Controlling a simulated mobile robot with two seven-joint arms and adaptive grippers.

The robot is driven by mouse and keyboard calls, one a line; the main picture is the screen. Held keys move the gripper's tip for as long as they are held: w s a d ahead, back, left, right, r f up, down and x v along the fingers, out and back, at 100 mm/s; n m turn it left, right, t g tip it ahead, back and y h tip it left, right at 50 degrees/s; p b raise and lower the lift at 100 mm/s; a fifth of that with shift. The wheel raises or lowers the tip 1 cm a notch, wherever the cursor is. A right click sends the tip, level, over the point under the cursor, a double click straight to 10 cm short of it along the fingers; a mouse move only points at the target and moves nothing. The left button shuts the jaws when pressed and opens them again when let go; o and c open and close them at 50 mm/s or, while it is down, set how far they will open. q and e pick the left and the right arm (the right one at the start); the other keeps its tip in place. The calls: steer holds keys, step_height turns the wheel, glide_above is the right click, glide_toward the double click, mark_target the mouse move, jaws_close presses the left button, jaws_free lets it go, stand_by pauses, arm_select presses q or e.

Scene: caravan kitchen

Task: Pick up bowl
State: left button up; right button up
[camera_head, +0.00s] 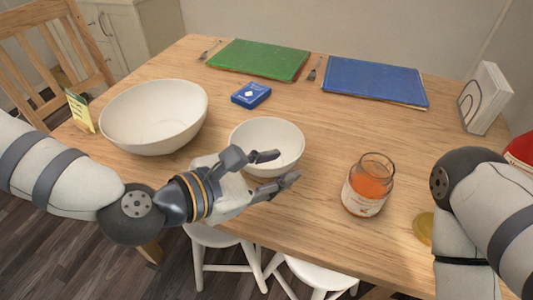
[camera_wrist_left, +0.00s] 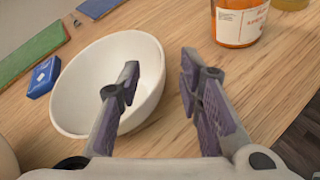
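A small white bowl (camera_head: 275,135) stands upright on the table at mid-picture, and it also shows in the left wrist view (camera_wrist_left: 80,90). A larger white bowl (camera_head: 165,100) stands to its left. My left gripper (camera_head: 283,168) is open at the small bowl's near side. In the left wrist view my left gripper (camera_wrist_left: 160,75) has one finger over the bowl's inside and the other outside its rim. The rim lies between the fingers, and I cannot tell whether they touch it. My right arm (camera_head: 480,220) is at the right; its gripper is out of view.
An open jar (camera_head: 369,186) of orange contents stands right of the small bowl, with a yellow lid (camera_head: 423,227) nearby. A blue card box (camera_head: 251,94), green mat (camera_head: 259,59), blue mat (camera_head: 375,81) and napkin holder (camera_head: 484,98) lie farther back. White stools (camera_head: 215,236) are below the table edge.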

arm_select(q)
steer(key=x, duration=0.2)
steer(key=shift+w+d+f, duration=0.15)
steer(key=shift+w+d, duration=0.05)
steer(key=shift+d, duration=0.05)
jaws_close()
